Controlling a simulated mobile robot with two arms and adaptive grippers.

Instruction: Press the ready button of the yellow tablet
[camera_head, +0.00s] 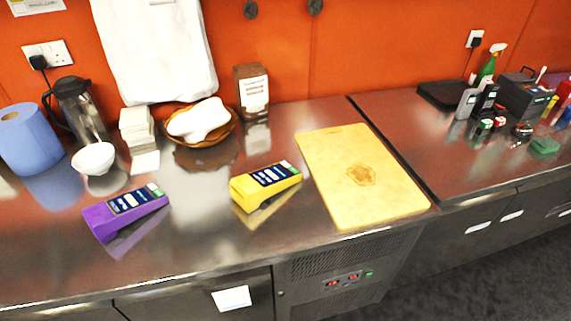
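The yellow tablet (264,186) is a wedge-shaped device on the steel counter, left of the cutting board. Its dark sloping screen faces up, with a small green patch at the screen's upper right end; I cannot tell at this size whether that is the ready button. A similar purple tablet (125,211) stands to its left, also with a dark screen and a green patch. Neither of my grippers shows in the head view.
A yellow cutting board (360,200) lies right of the yellow tablet. Bare counter (190,240) lies in front of the tablets.

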